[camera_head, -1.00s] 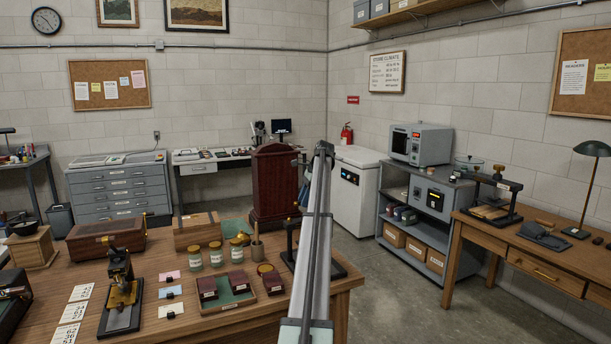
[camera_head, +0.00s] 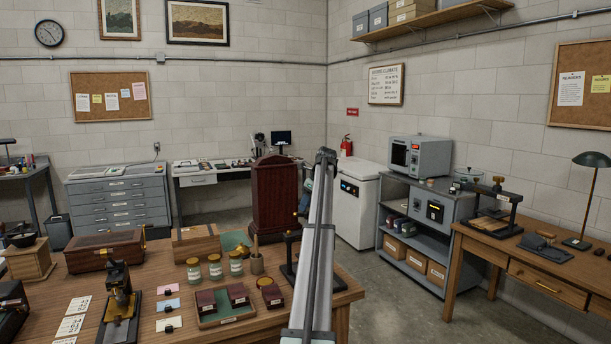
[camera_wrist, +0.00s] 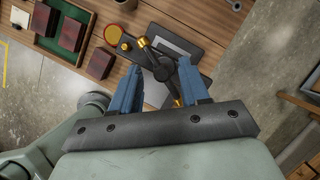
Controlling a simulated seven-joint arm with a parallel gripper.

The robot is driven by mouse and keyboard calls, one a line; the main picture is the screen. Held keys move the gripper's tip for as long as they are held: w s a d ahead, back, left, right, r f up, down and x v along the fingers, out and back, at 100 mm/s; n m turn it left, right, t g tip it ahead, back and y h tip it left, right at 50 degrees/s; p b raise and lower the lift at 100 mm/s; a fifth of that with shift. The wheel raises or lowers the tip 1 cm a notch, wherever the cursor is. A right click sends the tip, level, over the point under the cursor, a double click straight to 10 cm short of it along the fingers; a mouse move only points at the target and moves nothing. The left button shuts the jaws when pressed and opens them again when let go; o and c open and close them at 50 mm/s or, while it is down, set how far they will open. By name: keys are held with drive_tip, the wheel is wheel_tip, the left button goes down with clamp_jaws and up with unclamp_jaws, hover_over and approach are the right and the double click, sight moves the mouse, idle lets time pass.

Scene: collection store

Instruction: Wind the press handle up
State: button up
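In the wrist view the press (camera_wrist: 160,75) stands below my gripper, with a dark cross handle (camera_wrist: 163,70) that has brass ends. My gripper (camera_wrist: 161,66) is open, its two blue fingers apart on either side of the handle in the picture. Whether a finger touches the handle I cannot tell. In the head view the press (camera_head: 290,252) is a dark frame near the right end of the wooden table, partly hidden behind my arm. My gripper is mostly hidden behind my arm there.
A green tray with red-brown boxes (camera_head: 238,295) lies left of the press, with a round red box (camera_head: 270,287) between. Labelled jars (camera_head: 215,267) and a mortar (camera_head: 257,264) stand behind. Another press (camera_head: 492,200) stands on the right bench (camera_head: 478,243).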

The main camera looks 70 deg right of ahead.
drive_tip(key=d+v, duration=0.1)
drive_tip(key=v, duration=1)
drive_tip(key=w+n, duration=0.1)
drive_tip(key=n, duration=0.6)
drive_tip(key=w+a+r+n+t+y, duration=0.1)
drive_tip(key=w+n, duration=0.1)
drive_tip(key=n, duration=0.5)
drive_tip(key=w+a+n+t+y, duration=0.1)
drive_tip(key=n, duration=0.6)
drive_tip(key=shift+w+r+n, duration=0.25)
drive_tip(key=shift+r+n, duration=0.05)
drive_tip(key=shift+r, duration=0.05)
drive_tip(key=shift+d, duration=0.1)
drive_tip(key=shift+c, duration=0.3)
